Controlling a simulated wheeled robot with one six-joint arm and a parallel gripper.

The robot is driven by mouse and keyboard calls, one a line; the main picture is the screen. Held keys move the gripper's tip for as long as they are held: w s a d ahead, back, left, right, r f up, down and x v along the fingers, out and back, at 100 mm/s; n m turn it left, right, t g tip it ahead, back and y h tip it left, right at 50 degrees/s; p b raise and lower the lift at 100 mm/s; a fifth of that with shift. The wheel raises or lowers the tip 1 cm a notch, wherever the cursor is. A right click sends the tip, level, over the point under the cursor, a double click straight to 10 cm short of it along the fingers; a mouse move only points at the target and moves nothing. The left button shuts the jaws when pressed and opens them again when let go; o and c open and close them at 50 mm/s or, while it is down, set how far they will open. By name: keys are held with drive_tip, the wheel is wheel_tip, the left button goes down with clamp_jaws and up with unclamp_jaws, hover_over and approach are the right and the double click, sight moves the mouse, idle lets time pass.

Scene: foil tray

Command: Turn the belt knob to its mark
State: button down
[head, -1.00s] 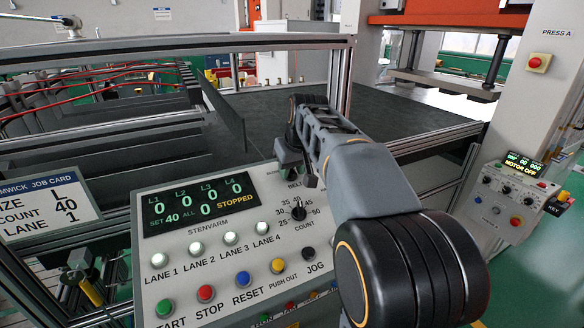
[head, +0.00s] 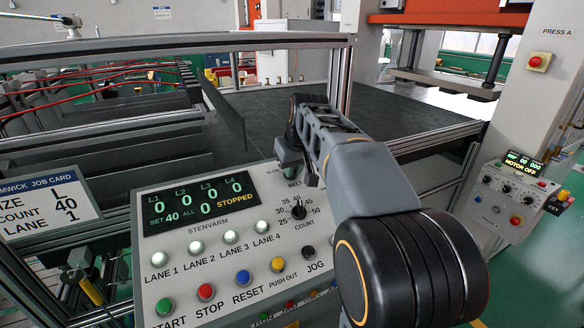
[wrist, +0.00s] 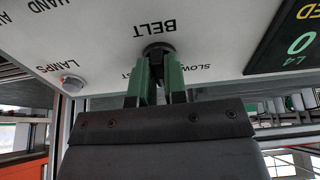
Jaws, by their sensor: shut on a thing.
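The belt knob (wrist: 158,47) is a dark round knob on the pale panel, below the upside-down word BELT in the wrist view. My gripper (wrist: 159,62) has its two green fingers shut on the knob, one on each side. The word SLOW stands to the right of the fingers, and the end of another word, ST, shows to the left. The knob's pointer and its mark cannot be made out behind the fingers. In the head view my gripper (head: 289,162) is at the panel's top edge and hides the knob.
The control panel (head: 150,258) carries a count knob (head: 298,211), white lane lamps, coloured buttons and a display (head: 200,203) reading STOPPED. A lamps button (wrist: 72,84) is near the fingers. A metal frame post (head: 340,80) stands behind. A job card (head: 45,207) is at left.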

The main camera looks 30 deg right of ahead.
drive_tip(key=n+b, duration=0.1)
drive_tip(key=n, duration=0.4)
drive_tip(key=shift+d, duration=0.1)
drive_tip(key=shift+n+y+b, duration=0.3)
drive_tip(key=shift+n+y, duration=0.1)
drive_tip(key=shift+n, duration=1.9)
drive_tip(key=c, duration=1.2)
unclamp_jaws()
drive_tip(key=shift+o, duration=0.2)
drive_tip(key=shift+r, duration=0.1)
drive_tip(key=v, duration=1.3)
drive_tip(key=shift+r, duration=0.4)
drive_tip(key=shift+w, duration=0.1)
